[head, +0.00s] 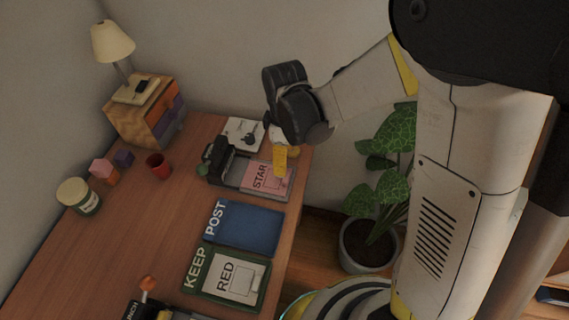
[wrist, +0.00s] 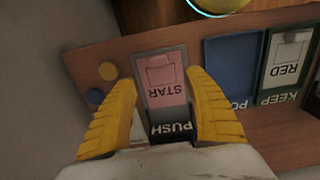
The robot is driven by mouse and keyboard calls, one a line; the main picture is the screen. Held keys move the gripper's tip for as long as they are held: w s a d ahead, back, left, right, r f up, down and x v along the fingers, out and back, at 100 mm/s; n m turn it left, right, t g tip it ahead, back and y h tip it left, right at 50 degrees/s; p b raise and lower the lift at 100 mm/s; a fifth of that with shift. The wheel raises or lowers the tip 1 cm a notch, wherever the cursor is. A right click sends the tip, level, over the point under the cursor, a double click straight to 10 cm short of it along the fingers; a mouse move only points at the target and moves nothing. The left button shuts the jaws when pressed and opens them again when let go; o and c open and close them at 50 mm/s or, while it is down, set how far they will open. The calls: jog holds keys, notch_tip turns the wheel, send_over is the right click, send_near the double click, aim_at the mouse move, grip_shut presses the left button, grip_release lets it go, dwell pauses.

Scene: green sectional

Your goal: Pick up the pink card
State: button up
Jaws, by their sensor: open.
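The pink card (head: 267,176) carries the word STAR and lies flat on a dark grey tray (head: 229,177) near the right edge of the desk. In the wrist view the pink card (wrist: 165,78) shows between my finger tips, with the word PUSH on the dark part below it. My gripper (wrist: 164,100) is open, with one yellow finger on each side of the card and nothing held. In the head view my gripper (head: 281,158) hangs over the far end of the card. The gap between fingers and card is hard to judge.
A blue POST tray (head: 244,225) and a green KEEP tray (head: 195,283) holding a white RED card (head: 235,277) lie nearer. A white picture card (head: 243,133) lies behind. A red cup (head: 158,166) and a jar (head: 78,196) stand left. A plant (head: 375,225) stands beyond the desk edge.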

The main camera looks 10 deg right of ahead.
aim_at(267, 176)
notch_tip(267, 176, down, 5)
jog(key=shift+w+f+b, duration=0.1)
jog(key=shift+w+b, duration=0.05)
jog(key=shift+b, duration=0.95)
notch_tip(267, 176, down, 6)
jog(key=b, duration=0.3)
jog(key=c, duration=0.9)
